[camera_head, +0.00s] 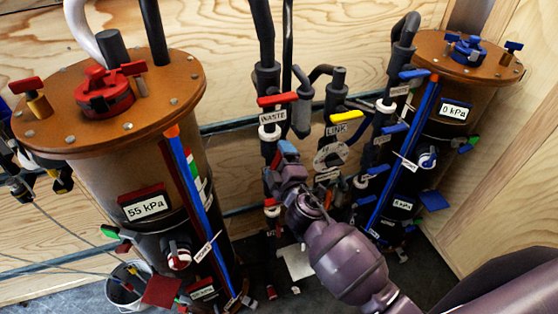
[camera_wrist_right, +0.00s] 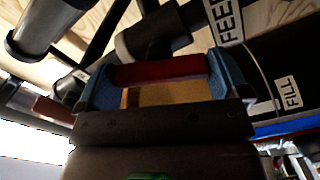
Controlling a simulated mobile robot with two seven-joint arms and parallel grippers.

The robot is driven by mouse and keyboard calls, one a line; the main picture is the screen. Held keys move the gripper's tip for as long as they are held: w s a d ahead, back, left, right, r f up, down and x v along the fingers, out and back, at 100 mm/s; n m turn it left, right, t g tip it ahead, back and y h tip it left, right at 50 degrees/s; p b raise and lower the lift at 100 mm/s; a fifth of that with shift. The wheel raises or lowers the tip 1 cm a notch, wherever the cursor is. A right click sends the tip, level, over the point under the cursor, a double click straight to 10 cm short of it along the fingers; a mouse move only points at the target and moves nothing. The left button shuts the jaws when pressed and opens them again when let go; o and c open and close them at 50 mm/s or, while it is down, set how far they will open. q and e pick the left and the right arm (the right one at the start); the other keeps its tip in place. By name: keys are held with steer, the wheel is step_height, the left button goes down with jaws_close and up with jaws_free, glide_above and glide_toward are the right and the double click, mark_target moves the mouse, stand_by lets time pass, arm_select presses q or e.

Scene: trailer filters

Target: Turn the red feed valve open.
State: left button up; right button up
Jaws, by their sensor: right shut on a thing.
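The red feed valve handle (camera_wrist_right: 158,68) is a short bar lying between the two blue fingertips of my right gripper (camera_wrist_right: 168,80) in the right wrist view. The fingers are shut on the bar's two ends. A white FEED label (camera_wrist_right: 224,20) is just above and to the right of it. In the head view my right gripper (camera_head: 284,156) is at the middle pipe rack, below the WASTE label, and hides the feed handle. My left gripper is not in view.
A red WASTE handle (camera_head: 277,100) sits just above my gripper, and a yellow LINK handle (camera_head: 344,116) is to its right. The brown-lidded filter tanks stand left (camera_head: 110,110) and right (camera_head: 455,60), reading 55 kPa and 0 kPa. A white bucket (camera_head: 128,289) is on the floor at lower left.

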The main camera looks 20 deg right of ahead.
steer(key=shift+n+p, duration=0.3)
steer(key=shift+n, duration=1.9)
steer(key=o, duration=0.6)
steer(key=shift+c, duration=0.2)
steer(key=shift+s, duration=0.1)
steer(key=s+b, duration=0.1)
steer(key=s, duration=0.9)
steer(key=shift+s+d, duration=0.2)
steer(key=shift+s, duration=0.15)
